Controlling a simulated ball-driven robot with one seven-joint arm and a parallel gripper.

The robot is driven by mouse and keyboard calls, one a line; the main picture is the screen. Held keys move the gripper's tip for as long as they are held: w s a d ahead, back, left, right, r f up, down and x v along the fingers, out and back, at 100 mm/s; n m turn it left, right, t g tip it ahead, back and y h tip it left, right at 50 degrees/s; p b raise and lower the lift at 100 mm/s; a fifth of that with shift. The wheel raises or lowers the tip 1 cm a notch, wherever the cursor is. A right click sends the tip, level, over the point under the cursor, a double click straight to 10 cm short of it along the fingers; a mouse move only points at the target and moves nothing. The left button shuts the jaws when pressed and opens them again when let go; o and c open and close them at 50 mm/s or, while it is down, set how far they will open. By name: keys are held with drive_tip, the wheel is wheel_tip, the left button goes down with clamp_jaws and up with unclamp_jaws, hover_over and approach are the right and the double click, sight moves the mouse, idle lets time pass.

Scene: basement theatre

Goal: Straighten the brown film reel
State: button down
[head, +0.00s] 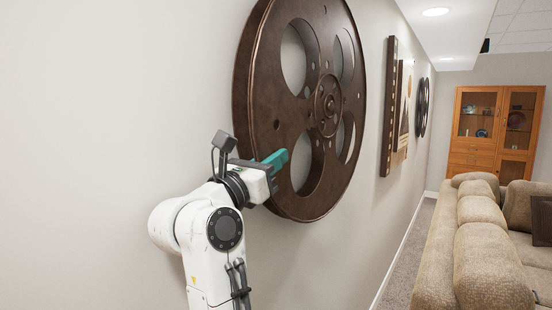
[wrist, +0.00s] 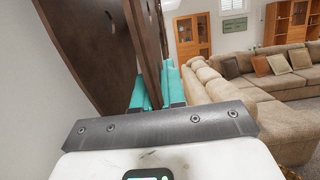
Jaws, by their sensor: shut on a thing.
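The brown film reel (head: 300,100) hangs upright on the white wall in the head view. It is large and round, with several openings around a central hub. My gripper (head: 275,161) is at the reel's lower left, with its teal fingers against the reel. In the wrist view the reel (wrist: 90,50) fills the upper left, and the teal fingers (wrist: 153,92) are shut on a thin part of it. The exact contact inside the fingers is partly hidden. I cannot tell for sure whether the reel is level.
A framed film-strip picture (head: 398,105) and a dark reel (head: 422,106) hang farther along the wall. A beige sofa (head: 475,235) stands to the right, with a strip of carpet (head: 408,255) between it and the wall. A wooden cabinet (head: 496,130) stands at the back.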

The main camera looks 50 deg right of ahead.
sight(270, 139)
drive_tip(key=shift+y, duration=0.9)
drive_tip(key=r+p, duration=0.1)
drive_tip(key=r, duration=0.1)
drive_tip(key=a+r+p, duration=0.1)
drive_tip(key=r, duration=0.1)
drive_tip(key=shift+a+p, duration=0.15)
drive_tip(key=shift+p, duration=0.15)
drive_tip(key=c, duration=1.3)
unclamp_jaws()
drive_tip(key=shift+f, duration=0.1)
drive_tip(key=a+f+b, duration=0.1)
drive_tip(key=a+b, duration=0.2)
drive_tip(key=a, duration=0.7)
drive_tip(key=shift+s+a+f, duration=0.15)
drive_tip(key=shift+s+a, duration=0.05)
drive_tip(key=shift+a, duration=0.15)
